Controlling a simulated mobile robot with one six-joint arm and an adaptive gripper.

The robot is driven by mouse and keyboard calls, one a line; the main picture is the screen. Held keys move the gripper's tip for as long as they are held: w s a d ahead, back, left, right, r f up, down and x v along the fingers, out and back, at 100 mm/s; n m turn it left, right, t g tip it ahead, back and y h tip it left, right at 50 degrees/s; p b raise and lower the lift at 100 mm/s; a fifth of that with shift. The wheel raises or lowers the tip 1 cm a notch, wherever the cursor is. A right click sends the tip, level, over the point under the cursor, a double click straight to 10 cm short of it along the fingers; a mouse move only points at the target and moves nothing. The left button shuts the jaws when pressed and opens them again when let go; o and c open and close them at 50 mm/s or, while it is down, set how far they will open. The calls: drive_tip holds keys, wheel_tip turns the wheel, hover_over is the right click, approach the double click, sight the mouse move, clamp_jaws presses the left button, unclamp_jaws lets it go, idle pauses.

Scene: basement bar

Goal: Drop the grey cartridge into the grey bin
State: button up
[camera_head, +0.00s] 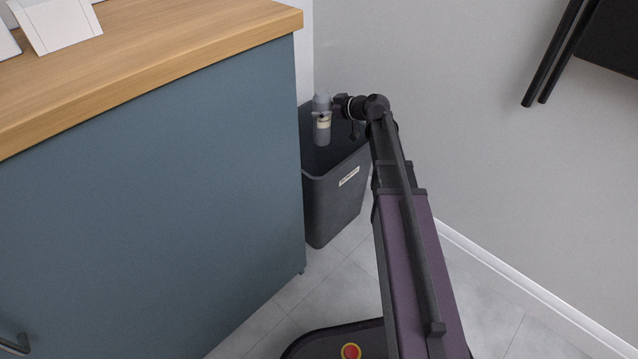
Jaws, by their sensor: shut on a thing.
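The grey cartridge (322,131) is a small upright cylinder with a pale label, seen over the open top of the grey bin. My gripper (323,113) is shut on it near its upper part, reaching in from the right. The grey bin (335,205) is a dark, tapered container with a small white label on its front. It stands on the floor between the blue cabinet and the wall. The bin's inside bottom is hidden. I cannot tell exactly how far the cartridge's lower end sits below the rim.
A blue cabinet (150,190) with a wooden top (180,45) stands close to the bin's left side. White items (60,28) lie on its top. A grey wall (450,110) is behind and to the right. Dark bars (552,55) hang at upper right. Tiled floor (335,295) shows in front.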

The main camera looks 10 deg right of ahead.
drive_tip(key=o, duration=1.1)
drive_tip(key=shift+s, duration=0.1)
drive_tip(key=s+a+m+g+h+p, duration=0.2)
drive_tip(key=s+g+p, duration=0.15)
drive_tip(key=s, duration=0.45)
drive_tip(key=s+a+m+g+h+p, duration=0.25)
drive_tip(key=s+p, duration=0.25)
drive_tip(key=s, duration=0.4)
drive_tip(key=s+d+r+m+g+h+p, duration=0.2)
drive_tip(key=s+h+p, duration=0.1)
drive_tip(key=s, duration=0.3)
drive_tip(key=s+d+r+m+g+h+p, duration=0.1)
drive_tip(key=s+d+m+h+p, duration=0.15)
drive_tip(key=s, duration=0.35)
wheel_tip(320, 180, up, 37)
drive_tip(key=p, duration=3.7)
drive_tip(key=shift+d, duration=0.1)
